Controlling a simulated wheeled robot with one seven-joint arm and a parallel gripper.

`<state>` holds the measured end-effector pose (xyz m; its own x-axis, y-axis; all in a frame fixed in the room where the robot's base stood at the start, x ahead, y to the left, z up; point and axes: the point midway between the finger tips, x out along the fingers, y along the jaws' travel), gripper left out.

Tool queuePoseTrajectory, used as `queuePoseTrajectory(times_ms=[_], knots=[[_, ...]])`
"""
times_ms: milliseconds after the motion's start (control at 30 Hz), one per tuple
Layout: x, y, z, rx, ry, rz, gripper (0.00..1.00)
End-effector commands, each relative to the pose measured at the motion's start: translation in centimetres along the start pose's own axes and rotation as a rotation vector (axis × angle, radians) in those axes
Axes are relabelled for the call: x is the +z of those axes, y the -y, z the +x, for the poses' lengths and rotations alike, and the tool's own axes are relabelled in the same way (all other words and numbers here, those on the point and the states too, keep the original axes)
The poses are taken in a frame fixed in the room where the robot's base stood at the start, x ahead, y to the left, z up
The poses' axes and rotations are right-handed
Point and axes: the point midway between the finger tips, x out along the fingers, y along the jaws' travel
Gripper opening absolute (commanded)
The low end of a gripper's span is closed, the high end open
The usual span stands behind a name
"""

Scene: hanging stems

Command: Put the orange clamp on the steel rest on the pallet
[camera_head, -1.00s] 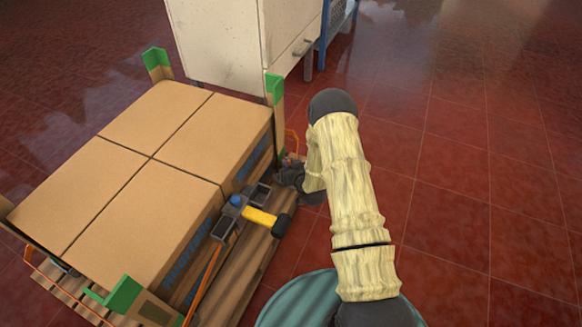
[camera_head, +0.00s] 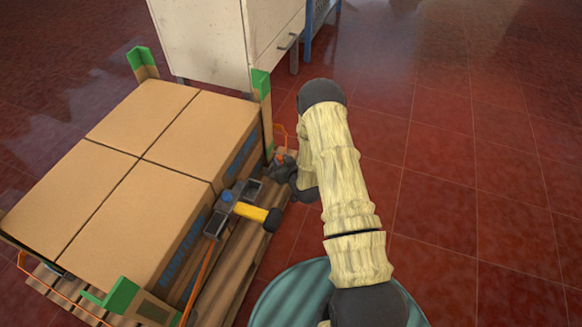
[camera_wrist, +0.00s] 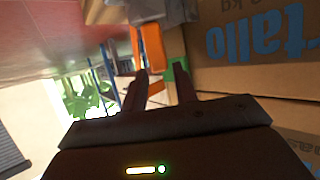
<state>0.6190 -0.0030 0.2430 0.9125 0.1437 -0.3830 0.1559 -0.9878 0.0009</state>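An orange block-like thing, seemingly the clamp (camera_wrist: 150,46), shows in the wrist view just beyond my fingertips, nearer the left finger. A small orange patch shows by my gripper (camera_head: 281,166) in the head view, partly hidden by the dark fingers. In the wrist view my two fingers are apart with a gap between them, and I see no grip on the orange thing. A grey steel piece, seemingly the steel rest (camera_head: 251,189), is on the pallet (camera_head: 232,270) beside the boxes, to the lower left of my gripper. A grey metal surface also shows in the wrist view (camera_wrist: 172,10).
Brown cartons (camera_head: 180,140) fill most of the pallet, with green-topped corner posts (camera_head: 261,85) standing up. A yellow-handled tool (camera_head: 257,213) lies by the steel piece. A cream cabinet (camera_head: 215,40) stands behind. Red tiled floor (camera_head: 450,170) is clear to the right.

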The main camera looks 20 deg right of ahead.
Motion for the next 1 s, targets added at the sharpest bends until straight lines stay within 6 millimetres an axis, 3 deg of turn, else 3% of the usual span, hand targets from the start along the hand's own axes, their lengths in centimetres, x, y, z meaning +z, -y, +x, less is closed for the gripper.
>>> queuePoseTrajectory(times_ms=[200, 433, 600, 1000], knots=[[-0.4, 0.0, -4.7, -0.001, 0.005, 0.001, 0.29], [-0.2, 0.0, -8.4, 0.0, 0.003, 0.0, 0.29], [-0.1, 0.0, -9.3, 0.0, 0.001, 0.0, 0.29], [0.0, 0.0, -9.2, 0.0, 0.0, 0.0, 0.29]])
